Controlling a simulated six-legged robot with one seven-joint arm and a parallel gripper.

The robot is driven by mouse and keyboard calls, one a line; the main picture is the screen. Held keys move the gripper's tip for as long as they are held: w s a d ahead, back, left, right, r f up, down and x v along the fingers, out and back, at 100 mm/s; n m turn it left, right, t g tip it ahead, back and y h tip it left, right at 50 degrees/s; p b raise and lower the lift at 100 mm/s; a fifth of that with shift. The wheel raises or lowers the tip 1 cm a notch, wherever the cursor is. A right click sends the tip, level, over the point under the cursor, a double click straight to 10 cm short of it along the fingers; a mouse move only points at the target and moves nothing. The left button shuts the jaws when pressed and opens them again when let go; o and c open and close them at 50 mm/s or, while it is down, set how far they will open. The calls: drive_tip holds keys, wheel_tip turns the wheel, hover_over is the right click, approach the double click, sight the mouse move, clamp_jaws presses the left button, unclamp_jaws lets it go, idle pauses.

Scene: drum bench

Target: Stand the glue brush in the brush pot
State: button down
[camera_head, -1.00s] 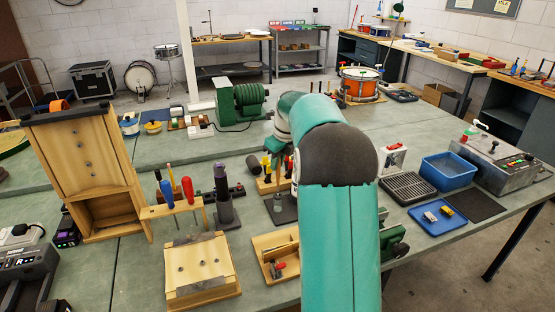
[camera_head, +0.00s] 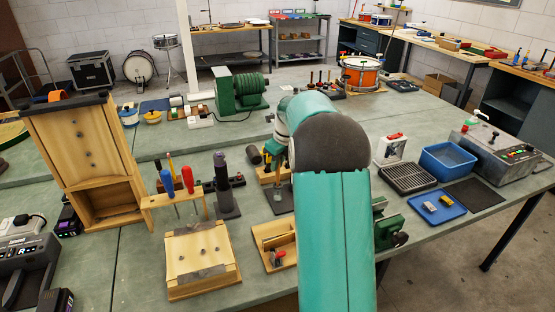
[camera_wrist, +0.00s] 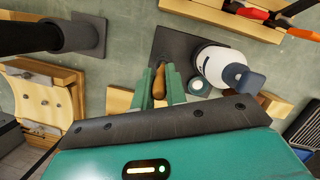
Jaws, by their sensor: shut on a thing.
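My gripper (camera_wrist: 160,85) is shut on a brown wooden handle, which looks like that of the glue brush (camera_wrist: 160,80). The handle stands between the green fingers in the wrist view. Below is a dark square plate (camera_wrist: 172,42) on the bench. In the head view a small clear vessel, apparently the brush pot (camera_head: 277,195), stands on that plate, just below my gripper. The fingers hide the lower brush and the pot in the wrist view. I cannot tell whether the brush's lower end is inside the pot. My arm hides much of this area in the head view.
A white bottle (camera_wrist: 212,65) with a blue-grey cap is close right of the fingers. A dark upright stand (camera_head: 224,190) and a screwdriver rack (camera_head: 178,197) are to the left.

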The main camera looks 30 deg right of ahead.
drive_tip(key=shift+f, duration=0.55)
drive_tip(key=c, duration=1.3)
unclamp_jaws()
drive_tip(key=shift+c, duration=0.2)
drive_tip(key=v, duration=1.3)
drive_tip(key=shift+r, duration=0.4)
drive_tip(key=shift+s, duration=0.15)
